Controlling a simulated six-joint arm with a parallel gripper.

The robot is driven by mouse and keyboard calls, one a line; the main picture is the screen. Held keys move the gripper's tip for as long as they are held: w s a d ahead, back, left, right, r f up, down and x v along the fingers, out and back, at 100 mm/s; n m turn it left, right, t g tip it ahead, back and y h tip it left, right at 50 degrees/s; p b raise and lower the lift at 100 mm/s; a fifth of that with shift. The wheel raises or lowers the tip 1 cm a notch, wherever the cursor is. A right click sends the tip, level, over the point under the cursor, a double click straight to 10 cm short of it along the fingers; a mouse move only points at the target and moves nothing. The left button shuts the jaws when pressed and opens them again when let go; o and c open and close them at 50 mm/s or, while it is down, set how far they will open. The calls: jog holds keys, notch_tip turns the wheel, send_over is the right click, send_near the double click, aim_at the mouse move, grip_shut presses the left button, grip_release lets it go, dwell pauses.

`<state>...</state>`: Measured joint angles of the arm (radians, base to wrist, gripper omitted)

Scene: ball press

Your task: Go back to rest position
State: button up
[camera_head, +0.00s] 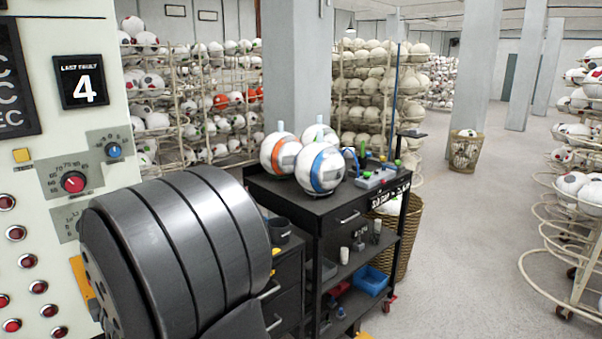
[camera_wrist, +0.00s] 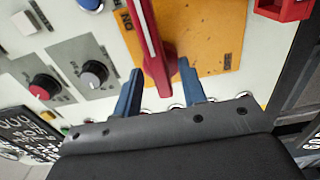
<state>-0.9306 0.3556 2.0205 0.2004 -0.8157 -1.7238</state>
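My gripper (camera_wrist: 160,85) shows in the wrist view as two blue-grey fingers spread apart, the gap empty of any held object. A red lever (camera_wrist: 152,45) with a pale stripe lies between and beyond the fingertips, in front of an orange plate (camera_wrist: 212,40). The fingers look spread on either side of the lever's lower end; how near they are in depth is unclear. In the head view my large dark arm link fills the lower left, and my gripper is hidden behind or below it.
The pale control panel (camera_head: 105,140) stands close on the left, with a red knob (camera_head: 73,182) and several red buttons. A black cart (camera_head: 330,215) carries striped balls (camera_head: 320,167). Racks of balls (camera_head: 375,90) stand behind.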

jog(key=x, duration=0.2)
jog(key=shift+w+a, duration=0.25)
jog(key=shift+w, duration=0.05)
jog(key=shift+s+m, duration=0.1)
jog(key=shift+m, duration=0.5)
jog(key=m, duration=0.6)
jog(key=shift+f+m, duration=0.2)
jog(key=shift+m, duration=0.1)
jog(key=shift+s+d, duration=0.1)
jog(key=s+d+n, duration=0.3)
jog(key=s+d, duration=0.1)
jog(key=d, duration=0.3)
jog(key=s+d+n, duration=0.3)
jog(key=s+d, duration=0.2)
jog(key=d, duration=0.3)
jog(key=x, duration=1.7)
jog(key=shift+w+a+f, duration=0.2)
jog(key=shift+w+f, duration=0.05)
jog(key=shift+f, duration=0.05)
